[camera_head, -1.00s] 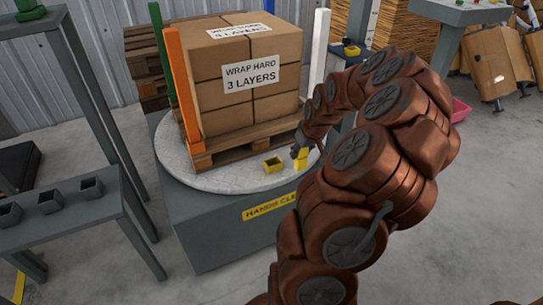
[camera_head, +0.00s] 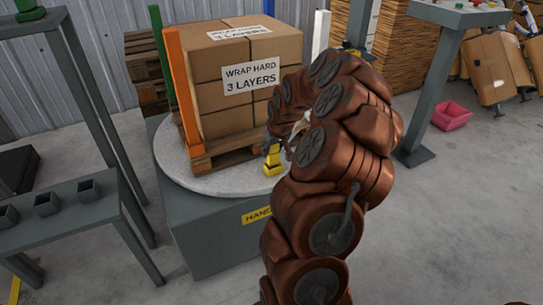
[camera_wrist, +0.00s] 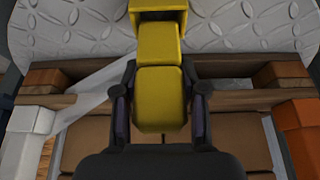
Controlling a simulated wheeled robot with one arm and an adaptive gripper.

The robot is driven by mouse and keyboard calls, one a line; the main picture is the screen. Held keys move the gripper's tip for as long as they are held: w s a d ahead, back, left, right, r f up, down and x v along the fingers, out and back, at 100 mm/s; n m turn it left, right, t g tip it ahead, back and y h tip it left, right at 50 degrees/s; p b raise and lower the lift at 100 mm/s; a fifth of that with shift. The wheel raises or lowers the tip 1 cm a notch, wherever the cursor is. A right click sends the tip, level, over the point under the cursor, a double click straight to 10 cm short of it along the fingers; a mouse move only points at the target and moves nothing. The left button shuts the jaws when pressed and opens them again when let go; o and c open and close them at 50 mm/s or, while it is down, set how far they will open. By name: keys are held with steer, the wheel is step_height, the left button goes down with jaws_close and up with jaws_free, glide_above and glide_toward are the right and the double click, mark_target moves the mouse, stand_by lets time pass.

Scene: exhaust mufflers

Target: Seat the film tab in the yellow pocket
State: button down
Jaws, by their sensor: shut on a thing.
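The yellow film tab (camera_wrist: 158,100) is between the two dark fingers of my gripper (camera_wrist: 160,88), which is shut on it. The tab's far end meets the yellow pocket (camera_wrist: 172,8) at the top of the wrist view. I cannot tell how deep that end sits in the pocket. In the head view the tab (camera_head: 272,151) stands right above the pocket (camera_head: 273,170) on the turntable's front right part. My arm hides much of my gripper there. A pale film strip (camera_wrist: 92,95) runs off to the left in the wrist view.
The round turntable (camera_head: 222,184) carries a wooden pallet (camera_head: 226,160) stacked with cartons (camera_head: 238,105). An orange post (camera_head: 182,92) stands at the pallet's left corner. A grey bench with several small bins (camera_head: 46,204) is at left.

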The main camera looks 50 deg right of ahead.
step_height(320, 180, down, 2)
steer(key=shift+s+a+f, duration=0.15)
steer(key=shift+f, duration=0.1)
steer(key=c, duration=0.7)
jaws_free()
steer(key=shift+o, duration=0.2)
steer(key=shift+r, duration=0.4)
steer(key=p+v, duration=0.2)
steer(key=v, duration=0.9)
steer(key=shift+r, duration=0.3)
